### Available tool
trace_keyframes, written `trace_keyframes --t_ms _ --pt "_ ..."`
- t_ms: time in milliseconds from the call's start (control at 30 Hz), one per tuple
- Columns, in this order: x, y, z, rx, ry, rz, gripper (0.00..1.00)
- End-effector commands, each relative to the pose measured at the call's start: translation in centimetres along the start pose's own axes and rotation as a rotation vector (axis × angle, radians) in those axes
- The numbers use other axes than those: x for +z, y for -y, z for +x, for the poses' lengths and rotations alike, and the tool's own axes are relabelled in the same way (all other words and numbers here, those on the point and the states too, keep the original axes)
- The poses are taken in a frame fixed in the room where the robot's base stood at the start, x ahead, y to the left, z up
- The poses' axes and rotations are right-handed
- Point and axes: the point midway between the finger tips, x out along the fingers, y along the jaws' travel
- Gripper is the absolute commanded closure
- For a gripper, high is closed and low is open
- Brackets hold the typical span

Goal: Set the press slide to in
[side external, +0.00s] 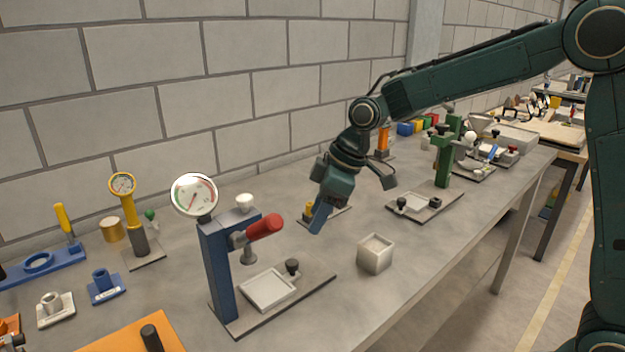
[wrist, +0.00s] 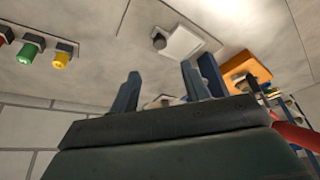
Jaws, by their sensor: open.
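The blue press (side external: 217,270) stands on a dark base plate in the side view, with a round gauge on top and a red lever handle (side external: 265,226). Its white square tray slide (side external: 267,290) lies on the plate beside the column, with a black knob (side external: 292,266) at its far right corner. Whether the slide is fully under the ram I cannot tell. In the wrist view the slide (wrist: 184,42) and knob (wrist: 159,42) show beyond the fingers. My gripper (side external: 319,217) is open and empty, above the bench, behind and to the right of the knob and apart from it.
A pale open box (side external: 375,254) stands right of the press plate. A green press (side external: 444,160) with its own tray stands farther back. A yellow gauge post (side external: 130,205) and an orange board (side external: 135,335) are to the left. Green (wrist: 28,53) and yellow buttons show in the wrist view.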

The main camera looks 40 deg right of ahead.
Motion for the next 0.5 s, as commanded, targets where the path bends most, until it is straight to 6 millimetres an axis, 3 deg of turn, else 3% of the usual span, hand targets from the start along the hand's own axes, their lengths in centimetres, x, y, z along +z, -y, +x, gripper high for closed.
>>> trace_keyframes --t_ms 500 --pt "0.1 0.1 7.6 -0.002 0.004 0.001 0.53"
